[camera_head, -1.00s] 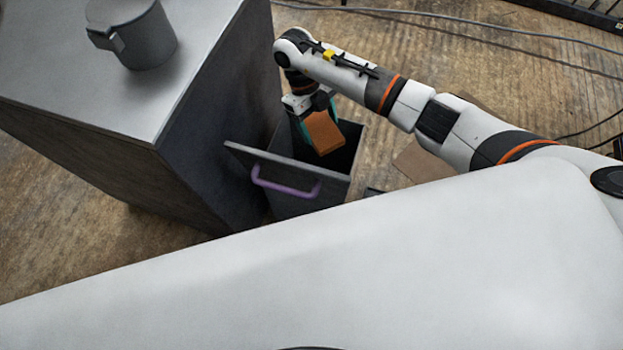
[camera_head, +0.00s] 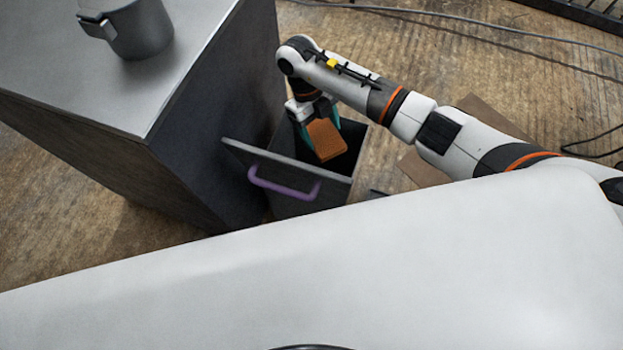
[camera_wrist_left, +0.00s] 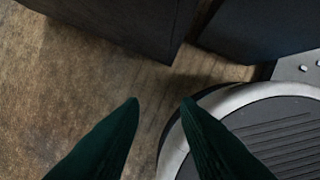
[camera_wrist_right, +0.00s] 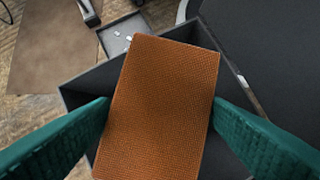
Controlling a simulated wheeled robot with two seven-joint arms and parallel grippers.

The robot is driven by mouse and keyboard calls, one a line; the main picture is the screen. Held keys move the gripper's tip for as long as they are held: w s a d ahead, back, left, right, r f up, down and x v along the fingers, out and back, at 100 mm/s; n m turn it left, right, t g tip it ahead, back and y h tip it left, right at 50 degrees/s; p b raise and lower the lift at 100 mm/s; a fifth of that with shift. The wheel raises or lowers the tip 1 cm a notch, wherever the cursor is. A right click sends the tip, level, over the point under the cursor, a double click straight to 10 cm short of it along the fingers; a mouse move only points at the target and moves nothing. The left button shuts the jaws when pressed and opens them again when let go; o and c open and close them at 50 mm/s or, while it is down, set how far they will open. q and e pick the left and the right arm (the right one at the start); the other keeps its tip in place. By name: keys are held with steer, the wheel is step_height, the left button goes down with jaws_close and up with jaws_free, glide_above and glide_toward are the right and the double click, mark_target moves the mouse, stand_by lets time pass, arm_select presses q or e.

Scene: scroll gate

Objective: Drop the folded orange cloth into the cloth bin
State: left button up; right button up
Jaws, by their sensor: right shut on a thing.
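The folded orange cloth (camera_head: 326,139) is a flat orange block held by my right gripper (camera_head: 318,115). In the right wrist view the cloth (camera_wrist_right: 160,110) sits between the two green fingers of the right gripper (camera_wrist_right: 160,118), which are shut on its sides. The cloth is over the open dark bin (camera_head: 345,165), a pulled-out drawer with a purple handle (camera_head: 284,188) on its front. The bin's walls (camera_wrist_right: 85,85) show around the cloth in the right wrist view, and its floor is mostly hidden. My left gripper (camera_wrist_left: 160,103) shows only in the left wrist view, open and empty.
The dark cabinet (camera_head: 215,120) stands left of the bin, with a grey pot (camera_head: 138,28) on its top. A brown flat sheet (camera_head: 425,168) lies on the wooden floor right of the bin. Cables (camera_head: 480,28) cross the floor behind.

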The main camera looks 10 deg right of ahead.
steer(key=o, duration=1.1)
steer(key=shift+r, duration=0.1)
steer(key=shift+w+r, duration=0.15)
steer(key=shift+r, duration=0.15)
arm_select(q)
steer(key=s+f+p, duration=0.2)
steer(key=s+f, duration=0.2)
steer(key=f, duration=0.3)
steer(key=shift+s+a+f+g+p, duration=0.3)
steer(key=shift+s+a+f+p, duration=0.05)
steer(key=shift+s+f, duration=0.05)
arm_select(e)
steer(key=v, duration=1.1)
steer(key=shift+r, duration=0.1)
